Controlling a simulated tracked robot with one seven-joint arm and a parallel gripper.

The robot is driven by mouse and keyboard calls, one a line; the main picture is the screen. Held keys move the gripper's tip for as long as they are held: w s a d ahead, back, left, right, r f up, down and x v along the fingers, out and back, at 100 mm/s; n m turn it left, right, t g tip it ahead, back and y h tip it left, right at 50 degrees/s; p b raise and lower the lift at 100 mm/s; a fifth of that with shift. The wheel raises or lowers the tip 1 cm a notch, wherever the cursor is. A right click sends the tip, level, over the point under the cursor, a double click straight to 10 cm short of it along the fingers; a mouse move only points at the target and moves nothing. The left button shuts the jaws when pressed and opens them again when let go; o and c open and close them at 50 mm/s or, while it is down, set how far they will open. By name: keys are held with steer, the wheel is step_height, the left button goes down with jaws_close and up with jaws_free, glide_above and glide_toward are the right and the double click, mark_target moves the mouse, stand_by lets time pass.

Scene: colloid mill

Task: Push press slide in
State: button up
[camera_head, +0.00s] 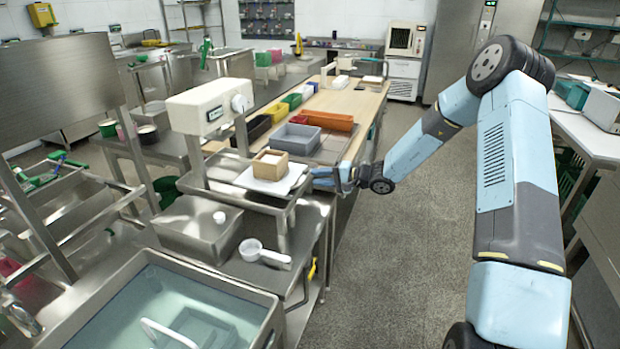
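A small wooden box (270,164) with white contents sits on this plate. My gripper (322,177) is just right of the plate, at about its height, at the end of my blue arm. I cannot tell whether it touches the plate. Its fingers are too small to show whether they are open or shut.
A water-filled steel sink (185,305) stands in front. A white scoop (262,254) lies on the steel surface below the press. Behind, a long wooden-topped table (352,100) holds a grey bin (296,138) and several coloured bins. The floor (400,270) right of the bench is clear.

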mark_target(308, 175)
steer(key=shift+x, duration=2.4)
steer(key=shift+c, duration=0.2)
jaws_close()
steer(key=shift+d+f, duration=0.1)
